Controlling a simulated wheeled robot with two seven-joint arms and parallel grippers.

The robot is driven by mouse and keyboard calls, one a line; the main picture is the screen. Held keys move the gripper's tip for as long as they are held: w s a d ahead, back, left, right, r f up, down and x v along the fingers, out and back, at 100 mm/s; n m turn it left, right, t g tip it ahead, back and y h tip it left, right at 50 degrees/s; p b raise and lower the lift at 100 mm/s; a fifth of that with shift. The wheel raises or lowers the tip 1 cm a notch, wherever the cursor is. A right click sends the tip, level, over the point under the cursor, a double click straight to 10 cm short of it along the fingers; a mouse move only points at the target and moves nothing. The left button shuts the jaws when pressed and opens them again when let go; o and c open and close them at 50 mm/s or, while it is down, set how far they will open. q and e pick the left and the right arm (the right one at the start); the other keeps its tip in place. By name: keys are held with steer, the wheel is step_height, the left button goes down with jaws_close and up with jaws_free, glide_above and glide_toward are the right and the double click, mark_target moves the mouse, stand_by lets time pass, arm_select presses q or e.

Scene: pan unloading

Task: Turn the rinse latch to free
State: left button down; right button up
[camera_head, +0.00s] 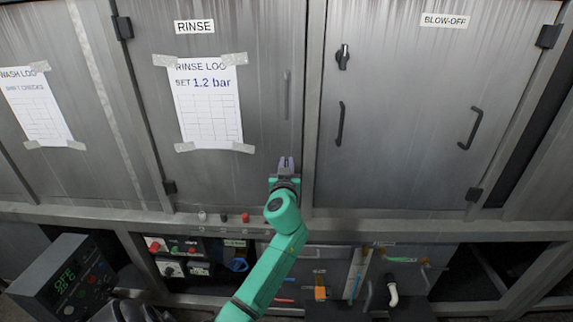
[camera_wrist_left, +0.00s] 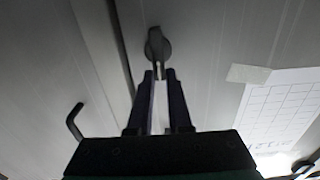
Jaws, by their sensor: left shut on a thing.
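The rinse latch (camera_wrist_left: 158,44) is a dark grey knob on the door, seen in the left wrist view just beyond my fingertips. My left gripper (camera_head: 286,163) is at the lower right of the RINSE door in the head view and hides the latch there. In the left wrist view, the two dark fingers (camera_wrist_left: 159,76) are shut on the latch's narrow grip, with a pale gap between them further back. The RINSE door (camera_head: 262,100) looks closed. My right gripper is not in view.
A RINSE LOG sheet (camera_head: 208,125) is taped on the door, beside a grey handle (camera_head: 287,95). The BLOW-OFF door at right has a black latch (camera_head: 343,57) and handles (camera_head: 339,123). A control box (camera_head: 62,278) stands at lower left. Coloured fittings fill the shelf below.

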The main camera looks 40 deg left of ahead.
mark_target(295, 163)
arm_select(q)
steer(key=m, duration=0.4)
steer(key=w+d+f+m, duration=0.1)
steer(key=m, duration=0.4)
steer(key=d+m+b, duration=0.1)
steer(key=m, duration=0.3)
steer(key=shift+w+f+m, duration=0.25)
steer(key=shift+f+m, duration=0.05)
steer(key=shift+f, duration=0.1)
steer(key=shift+f+m+p, duration=0.2)
steer(key=shift+f+m, duration=0.05)
steer(key=shift+m, duration=0.85)
steer(key=shift+f+m+p, duration=0.15)
steer(key=shift+f+m, duration=0.1)
steer(key=shift+m, duration=0.85)
steer(key=c, duration=0.8)
jaws_free()
steer(key=shift+c, duration=0.2)
